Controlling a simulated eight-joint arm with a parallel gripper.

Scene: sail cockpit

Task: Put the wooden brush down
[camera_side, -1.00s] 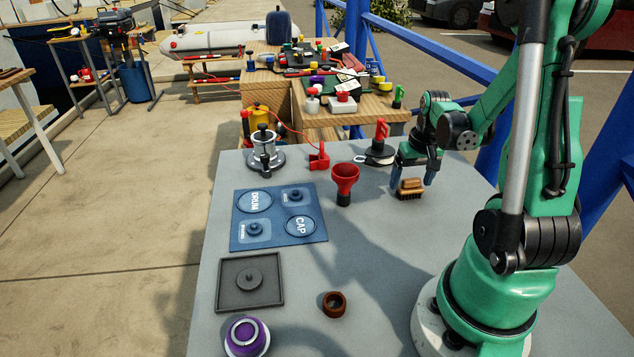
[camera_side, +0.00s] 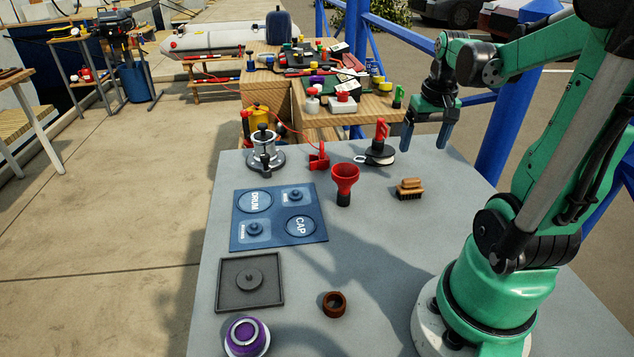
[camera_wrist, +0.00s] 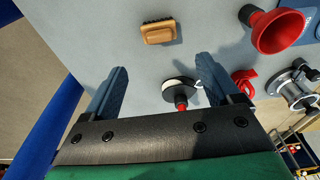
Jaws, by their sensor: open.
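The wooden brush (camera_side: 410,189) rests on the grey table with its dark bristles down and its wooden handle on top, right of the red funnel. It also shows in the wrist view (camera_wrist: 158,32), lying beyond the fingertips. My gripper (camera_side: 424,145) is open and empty, raised above the table and apart from the brush. In the wrist view the two blue fingers of my gripper (camera_wrist: 168,72) are spread wide with nothing between them touching.
A red funnel (camera_side: 344,180) stands left of the brush. A red-handled spool (camera_side: 381,146) stands behind it, near my gripper. A metal winch-like part (camera_side: 265,152), a blue labelled mat (camera_side: 277,237), a grey tray (camera_side: 222,290), a brown ring (camera_side: 334,304) and a purple part (camera_side: 246,337) occupy the left side.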

